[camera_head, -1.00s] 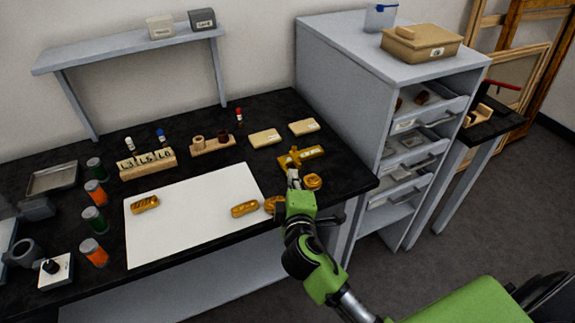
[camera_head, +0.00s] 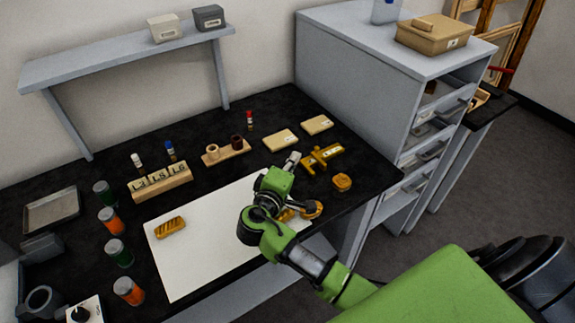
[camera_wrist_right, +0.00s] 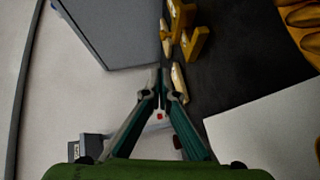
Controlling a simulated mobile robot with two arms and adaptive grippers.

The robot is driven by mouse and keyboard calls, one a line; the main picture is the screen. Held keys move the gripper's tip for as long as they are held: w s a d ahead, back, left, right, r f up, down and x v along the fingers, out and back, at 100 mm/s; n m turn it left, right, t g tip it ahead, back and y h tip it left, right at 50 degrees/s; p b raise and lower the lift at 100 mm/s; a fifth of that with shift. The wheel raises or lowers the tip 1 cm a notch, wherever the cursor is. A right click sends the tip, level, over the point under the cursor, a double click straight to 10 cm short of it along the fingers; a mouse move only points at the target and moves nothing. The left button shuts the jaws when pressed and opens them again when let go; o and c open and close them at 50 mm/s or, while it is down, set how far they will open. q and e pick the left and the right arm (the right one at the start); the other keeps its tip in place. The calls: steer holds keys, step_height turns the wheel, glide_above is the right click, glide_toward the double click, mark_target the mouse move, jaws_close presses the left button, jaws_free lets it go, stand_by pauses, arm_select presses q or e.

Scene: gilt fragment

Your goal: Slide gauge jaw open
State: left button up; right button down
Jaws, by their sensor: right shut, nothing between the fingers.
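The gauge (camera_head: 322,158), a yellow-brown bar with upright jaw pieces, lies on the black bench right of the white sheet. How wide its jaw stands is too small to tell. It also shows at the top of the right wrist view (camera_wrist_right: 188,40). My right gripper (camera_head: 292,160) is shut and empty, just left of the gauge and apart from it in the head view. Its fingers meet at the tips in the right wrist view (camera_wrist_right: 160,74), below the gauge in that picture. My left gripper is not in view.
Gilt pieces lie on the white sheet (camera_head: 200,262), partly behind my arm, and one gilt piece (camera_head: 342,181) lies near the bench edge. Pale blocks (camera_head: 281,140) lie behind the gauge. A grey drawer cabinet (camera_head: 355,85) stands to the right. Jars (camera_head: 110,220) line the left.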

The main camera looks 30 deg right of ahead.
mark_target(308, 163)
steer(key=p+x, duration=0.1)
steer(key=x, duration=0.2)
steer(key=shift+d+r, duration=0.1)
steer(key=shift+d, duration=0.1)
steer(key=shift+s+d+f+p, duration=0.1)
steer(key=shift+d+f+p, duration=0.1)
steer(key=shift+d, duration=0.35)
steer(key=shift+s+d+f+p, duration=0.1)
steer(key=shift+d+f+p, duration=0.05)
steer(key=shift+d, duration=0.4)
steer(key=shift+d+f, duration=0.1)
steer(key=shift+d, duration=0.35)
steer(key=shift+f, duration=0.1)
steer(key=d, duration=0.6)
steer(key=shift+w+b, duration=0.25)
steer(key=shift+b, duration=0.15)
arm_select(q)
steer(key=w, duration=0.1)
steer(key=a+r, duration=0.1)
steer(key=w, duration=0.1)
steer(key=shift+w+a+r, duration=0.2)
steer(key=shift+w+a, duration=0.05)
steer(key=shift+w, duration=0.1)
arm_select(e)
steer(key=shift+a, duration=0.1)
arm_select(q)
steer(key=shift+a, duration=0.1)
